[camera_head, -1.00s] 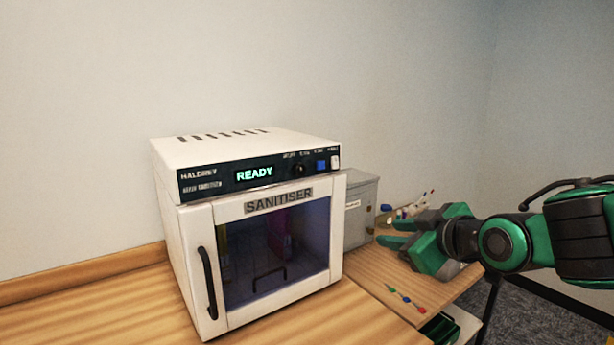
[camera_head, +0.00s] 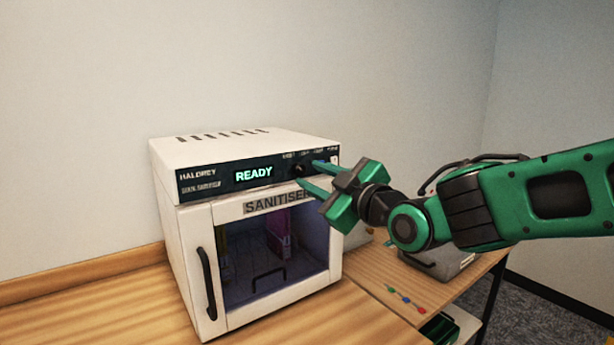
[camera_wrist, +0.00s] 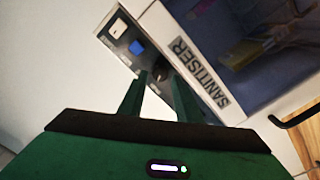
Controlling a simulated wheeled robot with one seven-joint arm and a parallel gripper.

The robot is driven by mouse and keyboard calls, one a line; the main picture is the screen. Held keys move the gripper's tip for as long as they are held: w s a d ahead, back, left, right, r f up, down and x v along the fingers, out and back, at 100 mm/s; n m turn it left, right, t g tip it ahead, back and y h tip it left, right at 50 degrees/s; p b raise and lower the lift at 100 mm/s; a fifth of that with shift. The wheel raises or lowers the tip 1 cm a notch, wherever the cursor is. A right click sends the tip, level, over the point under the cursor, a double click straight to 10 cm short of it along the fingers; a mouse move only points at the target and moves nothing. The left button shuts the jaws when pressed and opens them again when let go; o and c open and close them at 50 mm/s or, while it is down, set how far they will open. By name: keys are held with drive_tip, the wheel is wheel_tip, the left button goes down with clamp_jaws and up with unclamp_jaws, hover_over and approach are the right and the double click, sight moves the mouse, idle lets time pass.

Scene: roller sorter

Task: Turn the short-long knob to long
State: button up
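The knob (camera_head: 298,170) is a small dark round knob on the black control strip of the white sanitiser (camera_head: 190,255), right of the green READY display (camera_head: 254,174). Its labels are too small to read, so its setting cannot be told. My gripper (camera_head: 306,173) is in front of the strip's right part, with its two green fingers apart and pointing at the knob. In the wrist view, the knob (camera_wrist: 159,73) shows between the fingertips (camera_wrist: 161,76). I cannot tell whether either finger touches it.
A blue button (camera_wrist: 136,47) and a white switch (camera_wrist: 117,27) sit beside the knob. The sanitiser's glass door is shut, with a black handle (camera_head: 207,283) at left. Small coloured items (camera_head: 404,299) lie on the wooden table. The table's left front is clear.

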sight(302, 171)
drive_tip(key=shift+x, duration=1.8)
clamp_jaws()
drive_tip(key=c, duration=0.8)
unclamp_jaws()
